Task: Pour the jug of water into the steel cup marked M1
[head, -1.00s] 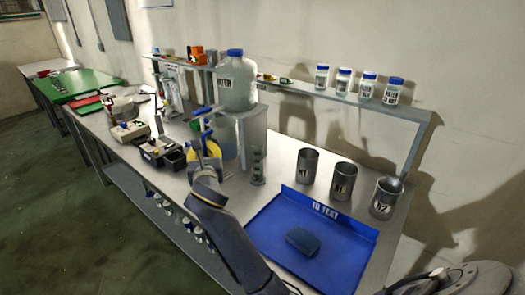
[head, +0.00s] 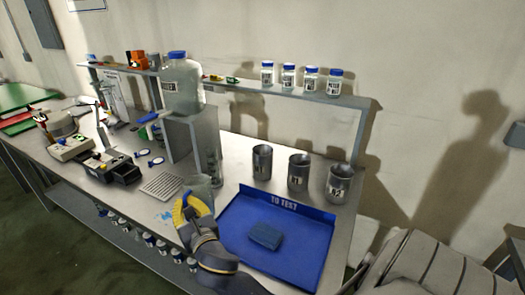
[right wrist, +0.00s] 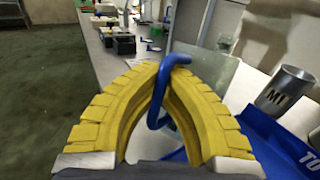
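My right gripper (head: 190,208) has its yellow fingers closed around the blue handle (right wrist: 158,95) of a clear jug. The jug (head: 203,184) is in front of the grey stand, left of the blue tray; whether it touches the table is unclear. Its clear wall (right wrist: 205,75) is behind the fingers in the right wrist view, and its water level is hard to see. The steel cup marked M1 (right wrist: 285,90) is to the right in that view. It appears to be the leftmost cup (head: 262,162) of three in the head view. My left gripper is not visible.
Two other steel cups (head: 298,173) (head: 340,183) stand right of M1. A big bottle (head: 180,85) tops the stand. Small blue-capped jars (head: 311,79) line the shelf. Instruments crowd the left.

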